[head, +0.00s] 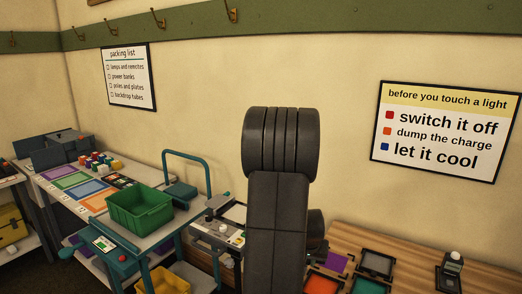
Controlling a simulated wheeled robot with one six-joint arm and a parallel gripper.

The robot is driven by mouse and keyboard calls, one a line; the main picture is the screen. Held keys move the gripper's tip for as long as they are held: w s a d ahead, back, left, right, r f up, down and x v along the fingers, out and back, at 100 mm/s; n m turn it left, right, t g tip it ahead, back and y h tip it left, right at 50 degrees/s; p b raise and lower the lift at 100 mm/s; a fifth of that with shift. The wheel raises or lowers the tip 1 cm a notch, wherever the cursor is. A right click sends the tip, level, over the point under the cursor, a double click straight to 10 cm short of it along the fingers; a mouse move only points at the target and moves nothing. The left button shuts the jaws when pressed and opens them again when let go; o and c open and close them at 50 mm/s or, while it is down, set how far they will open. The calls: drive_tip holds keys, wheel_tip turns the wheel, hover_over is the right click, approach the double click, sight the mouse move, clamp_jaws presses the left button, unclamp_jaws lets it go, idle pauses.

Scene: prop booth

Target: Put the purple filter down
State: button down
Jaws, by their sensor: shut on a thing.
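The purple filter (337,262) shows as a small purple patch with a dark edge, just right of my arm, over the wooden table. My arm hides its left part. My gripper (319,250) is a dark shape largely hidden behind my arm, at the left edge of the purple filter. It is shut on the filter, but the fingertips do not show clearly. I cannot tell whether the filter touches the table.
A dark device with a white knob (452,265) stands right. Bare wood lies between. A cart with a green bin (140,208) stands left.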

drive_tip(key=w+a+f+n+b, duration=0.1)
drive_tip(key=w+a+f+b, duration=0.1)
drive_tip(key=a+f, duration=0.3)
drive_tip(key=w+a+f+n+y+b, duration=0.1)
drive_tip(key=w+a+f+n, duration=0.1)
drive_tip(key=a+f, duration=0.3)
drive_tip(key=a, duration=0.4)
drive_tip(key=shift+a+f+b, duration=0.15)
drive_tip(key=shift+a+b, duration=0.2)
drive_tip(key=shift+a, duration=0.05)
